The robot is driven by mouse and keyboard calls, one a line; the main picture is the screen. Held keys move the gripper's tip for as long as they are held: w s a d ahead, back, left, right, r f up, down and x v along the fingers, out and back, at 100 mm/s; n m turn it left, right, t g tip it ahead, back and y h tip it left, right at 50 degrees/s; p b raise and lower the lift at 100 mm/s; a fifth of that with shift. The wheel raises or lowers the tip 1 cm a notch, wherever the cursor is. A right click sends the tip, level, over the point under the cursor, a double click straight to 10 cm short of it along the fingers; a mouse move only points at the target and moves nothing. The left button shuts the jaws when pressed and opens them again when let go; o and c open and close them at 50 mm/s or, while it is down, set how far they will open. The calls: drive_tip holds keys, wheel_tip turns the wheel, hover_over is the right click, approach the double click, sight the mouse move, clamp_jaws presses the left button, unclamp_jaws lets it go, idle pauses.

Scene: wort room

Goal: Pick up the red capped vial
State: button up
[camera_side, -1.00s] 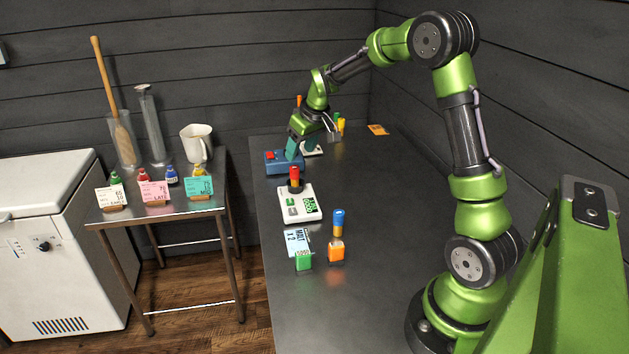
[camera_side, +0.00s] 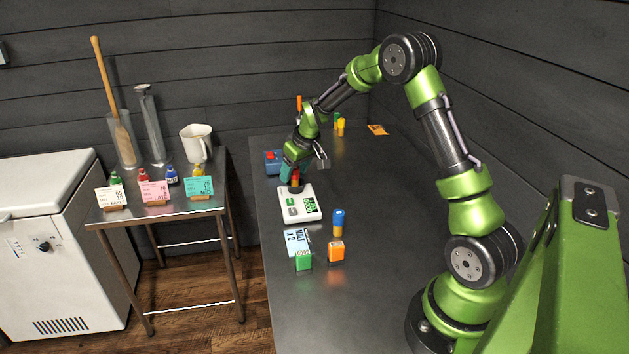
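A vial with a red top (camera_side: 296,180) stands upright in a dark holder on a white scale (camera_side: 299,205) with a green display. My gripper (camera_side: 306,166) is lowered close over this vial from behind. Its two fingers look spread apart, with the teal one in front of the vial's left side and the grey one to the right. The upper part of the vial is partly hidden by the gripper. I cannot tell whether a finger touches it.
A blue box (camera_side: 272,162) stands behind the scale. In front are a blue-capped vial (camera_side: 338,222), an orange block (camera_side: 336,251), a green block (camera_side: 303,262) and a light card (camera_side: 296,241). A side table (camera_side: 170,215) holds labelled cards and small bottles. The worktop's right front is clear.

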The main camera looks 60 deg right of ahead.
clamp_jaws()
